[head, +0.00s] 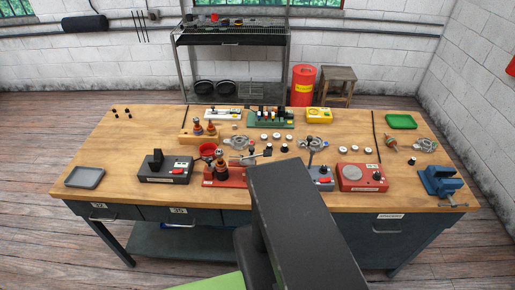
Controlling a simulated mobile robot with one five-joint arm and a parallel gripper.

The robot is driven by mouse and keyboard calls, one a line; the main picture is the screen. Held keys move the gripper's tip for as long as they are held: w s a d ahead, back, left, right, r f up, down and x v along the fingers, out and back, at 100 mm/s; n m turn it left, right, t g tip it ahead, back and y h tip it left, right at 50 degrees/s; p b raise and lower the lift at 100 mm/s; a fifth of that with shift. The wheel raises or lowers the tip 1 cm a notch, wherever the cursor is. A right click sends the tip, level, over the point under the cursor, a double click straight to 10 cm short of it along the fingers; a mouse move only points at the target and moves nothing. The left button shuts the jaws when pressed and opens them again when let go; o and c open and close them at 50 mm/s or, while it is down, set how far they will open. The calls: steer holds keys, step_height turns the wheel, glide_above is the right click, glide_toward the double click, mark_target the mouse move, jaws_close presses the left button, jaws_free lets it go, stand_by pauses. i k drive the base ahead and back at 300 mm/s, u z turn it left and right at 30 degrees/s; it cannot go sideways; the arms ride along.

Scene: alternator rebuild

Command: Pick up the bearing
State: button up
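Several small pale ring-shaped parts, which look like bearings, lie on the wooden workbench (130,140). One pale ring (276,136) is in a short row at the middle, in front of the green rack. Another pale ring (354,148) is in a second group to the right. Small dark round parts (284,147) lie nearby. I cannot tell which one is the task's bearing. My dark arm link covers the bench's front middle. My gripper does not show, and what lies behind the link is hidden.
A grey tray (85,177) and a grey device (166,170) stand at left. A red stand (226,178) and red device (362,177) flank my arm. A blue vise (440,182) and green tray (401,121) are at right. The bench's left part is mostly clear.

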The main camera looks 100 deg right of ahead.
mark_target(219, 152)
steer(key=k, duration=1)
steer(key=z, duration=0.05)
